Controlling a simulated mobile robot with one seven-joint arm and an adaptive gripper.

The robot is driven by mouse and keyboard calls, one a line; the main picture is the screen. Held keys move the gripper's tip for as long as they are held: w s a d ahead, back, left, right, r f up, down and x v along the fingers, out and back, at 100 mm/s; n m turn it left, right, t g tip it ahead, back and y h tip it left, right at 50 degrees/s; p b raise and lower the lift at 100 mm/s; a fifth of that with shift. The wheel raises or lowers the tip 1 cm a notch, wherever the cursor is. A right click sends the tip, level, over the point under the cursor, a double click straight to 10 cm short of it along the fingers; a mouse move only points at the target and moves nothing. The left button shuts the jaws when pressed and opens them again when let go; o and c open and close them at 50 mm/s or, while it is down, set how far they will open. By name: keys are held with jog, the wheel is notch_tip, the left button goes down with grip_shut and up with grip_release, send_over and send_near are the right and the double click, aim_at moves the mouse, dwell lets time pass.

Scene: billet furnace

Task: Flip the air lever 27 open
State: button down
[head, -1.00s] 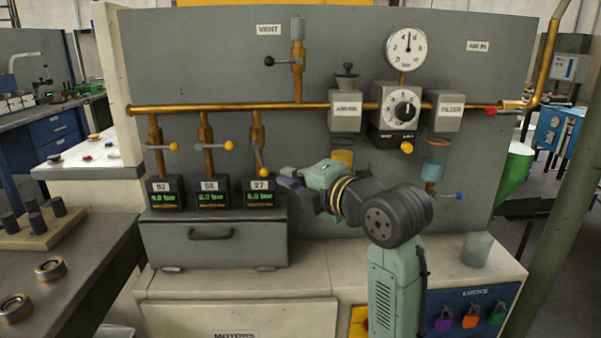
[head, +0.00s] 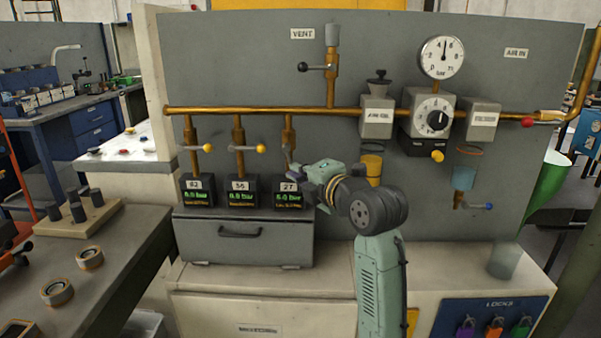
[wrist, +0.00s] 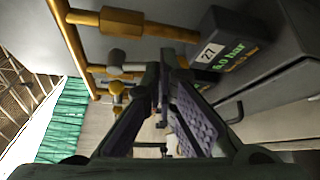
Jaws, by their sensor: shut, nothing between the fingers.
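The air lever 27 (head: 287,153) hangs downward from its brass valve, above the black display box marked 27 (head: 289,193). Its yellow knob cannot be made out. My gripper (head: 297,169) is shut and empty, just right of and below the lever; whether they touch I cannot tell. In the wrist view, my gripper's purple-padded fingers (wrist: 165,65) lie close together, with the box marked 27 (wrist: 222,50) to their right. Lever 27 cannot be clearly picked out there.
Levers 82 (head: 193,148) and 56 (head: 247,148) lie horizontal, yellow knobs to the right. The brass header pipe (head: 260,110) runs above. A grey drawer unit (head: 243,238) stands under the displays. A yellow-topped part (head: 371,168) is behind my arm.

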jog(key=shift+w+a+f+m+t+y+b, duration=0.3)
jog(key=shift+m+b, duration=0.35)
jog(key=shift+b, duration=0.65)
jog(key=shift+s+a+f+m+t+y+b, duration=0.1)
jog(key=shift+a+m+t+y+b, duration=0.35)
jog(key=shift+b, duration=0.8)
jog(key=shift+a, duration=0.15)
